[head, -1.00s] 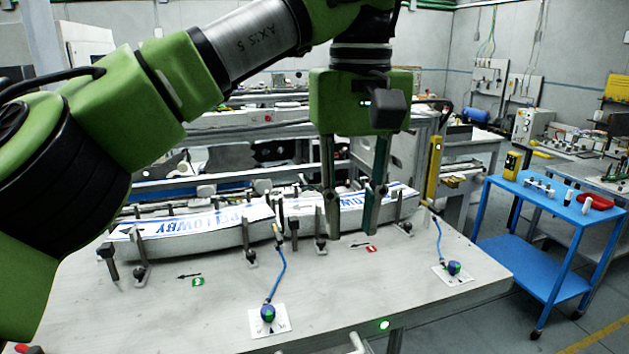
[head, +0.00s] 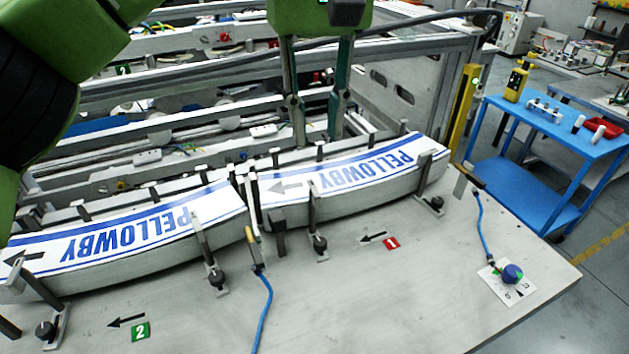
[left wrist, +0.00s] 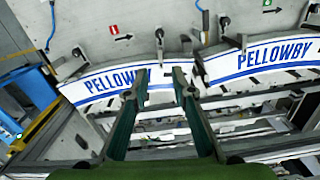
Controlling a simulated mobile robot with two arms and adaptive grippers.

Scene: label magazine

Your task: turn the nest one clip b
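Nest one, by the red "1" tag (head: 391,243), holds a curved white stack of labels (head: 350,172) printed PELLOWBY in blue. Along its front edge stand small metal clips with black knobs, one near the middle (head: 319,243) and one at the right end (head: 436,203). Which is clip b I cannot tell. My left gripper (head: 318,138) hangs above the nest's back side, fingers apart, with nothing between them. In the left wrist view its fingers (left wrist: 155,82) show over the label stack, apart from the clips. My right gripper is not in view.
Nest two's label stack (head: 130,228) lies at left, by the green "2" tag (head: 140,331). A blue cart (head: 540,125) stands beyond. The bench front is mostly clear.

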